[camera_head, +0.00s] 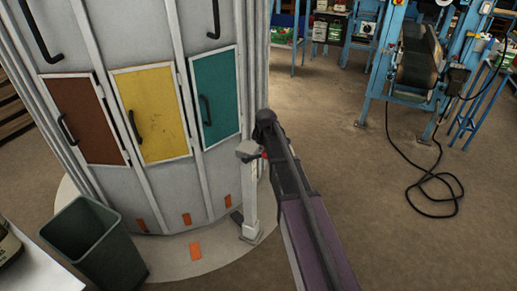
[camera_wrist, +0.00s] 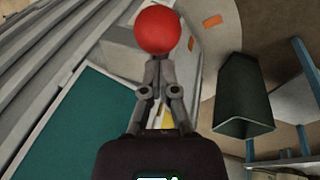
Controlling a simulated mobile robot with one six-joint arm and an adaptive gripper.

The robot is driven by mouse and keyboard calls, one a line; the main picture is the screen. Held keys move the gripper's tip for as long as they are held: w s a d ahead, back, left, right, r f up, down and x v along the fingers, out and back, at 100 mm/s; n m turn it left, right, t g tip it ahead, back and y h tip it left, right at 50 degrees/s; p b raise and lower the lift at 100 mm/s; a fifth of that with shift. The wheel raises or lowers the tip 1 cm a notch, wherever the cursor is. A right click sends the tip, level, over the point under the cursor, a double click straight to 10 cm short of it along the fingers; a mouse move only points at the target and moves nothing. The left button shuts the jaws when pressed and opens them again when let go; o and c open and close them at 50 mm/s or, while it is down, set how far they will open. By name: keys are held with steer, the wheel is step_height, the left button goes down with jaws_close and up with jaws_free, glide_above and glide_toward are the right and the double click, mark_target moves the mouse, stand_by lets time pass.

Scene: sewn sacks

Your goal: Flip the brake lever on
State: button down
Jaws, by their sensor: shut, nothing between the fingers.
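The brake lever's red ball knob (camera_wrist: 158,30) is large at the top of the wrist view, just beyond my shut fingertips (camera_wrist: 155,64). Whether they touch it I cannot tell. Nothing is between the fingers. In the head view a grey post (camera_head: 250,195) with a grey head (camera_head: 248,150) stands beside the round cabinet. A small part of the red knob (camera_head: 264,155) shows between that head and my dark arm. The lever's shaft is hidden in both views, and my fingertips are hidden in the head view.
The round cabinet has brown (camera_head: 85,119), yellow (camera_head: 152,113) and teal (camera_head: 214,97) doors with black handles. A green bin (camera_head: 95,245) stands at lower left; it also shows in the wrist view (camera_wrist: 243,95). A blue-framed machine (camera_head: 418,60) and loose black cable (camera_head: 432,190) are at right.

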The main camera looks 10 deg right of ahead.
steer(key=shift+s+a+f, duration=0.1)
steer(key=shift+a+f, duration=0.05)
steer(key=shift+f, duration=0.1)
stand_by(0.5)
